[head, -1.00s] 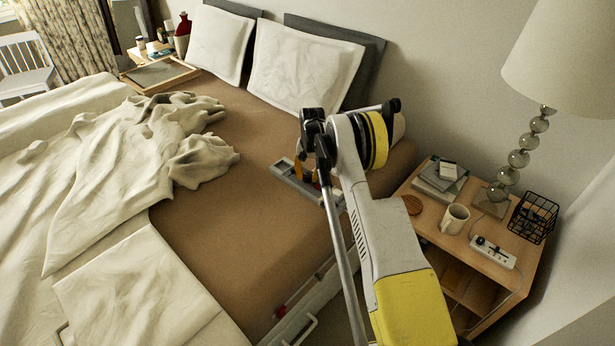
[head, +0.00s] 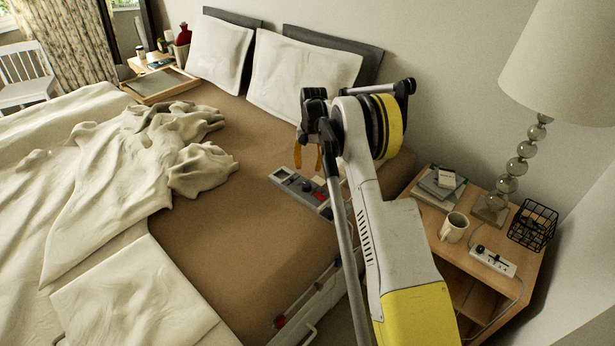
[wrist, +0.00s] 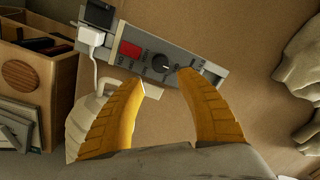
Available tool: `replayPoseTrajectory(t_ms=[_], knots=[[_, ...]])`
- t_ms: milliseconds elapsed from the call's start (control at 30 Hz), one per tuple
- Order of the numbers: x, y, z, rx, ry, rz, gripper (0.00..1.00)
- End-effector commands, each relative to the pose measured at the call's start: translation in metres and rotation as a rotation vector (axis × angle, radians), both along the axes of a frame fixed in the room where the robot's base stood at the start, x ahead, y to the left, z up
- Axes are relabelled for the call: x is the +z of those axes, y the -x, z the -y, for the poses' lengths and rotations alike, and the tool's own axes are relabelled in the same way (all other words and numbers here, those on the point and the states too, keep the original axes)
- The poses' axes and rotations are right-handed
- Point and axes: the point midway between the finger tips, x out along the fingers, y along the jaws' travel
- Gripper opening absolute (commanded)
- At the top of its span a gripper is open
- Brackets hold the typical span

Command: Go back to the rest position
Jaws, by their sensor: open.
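My gripper (head: 310,158) is in view above the bed, its two orange fingers hanging down. In the wrist view my gripper (wrist: 162,78) has its fingers spread apart, with nothing between them. A grey control box (head: 290,181) with a red button and a black dial lies on the brown mattress, just below the fingers; my arm covers part of its right side. The box also shows in the wrist view (wrist: 205,68), beyond the fingertips, and appears apart from them.
The bed has a rumpled cream blanket (head: 110,190) on the left and pillows (head: 305,75) against the wall. At right, a nightstand (head: 470,262) holds books (head: 440,185), a mug (head: 454,228), a power strip (head: 492,260), a wire basket (head: 533,224) and a lamp (head: 570,60).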

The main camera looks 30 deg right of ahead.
Motion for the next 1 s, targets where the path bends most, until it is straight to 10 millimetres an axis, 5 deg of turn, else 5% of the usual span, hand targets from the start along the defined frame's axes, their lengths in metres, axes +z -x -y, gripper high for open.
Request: replayPoseTrajectory(t_ms=[200, 767, 867, 1000], knots=[[0.018, 0.001, 0.001, 0.0, 0.0, 0.0, 0.42], [0.025, 0.002, -0.002, 0.005, 0.002, 0.004, 0.42], [0.049, 0.005, -0.012, 0.027, 0.01, 0.025, 0.42], [0.11, 0.023, -0.041, 0.084, 0.034, 0.08, 0.42]])
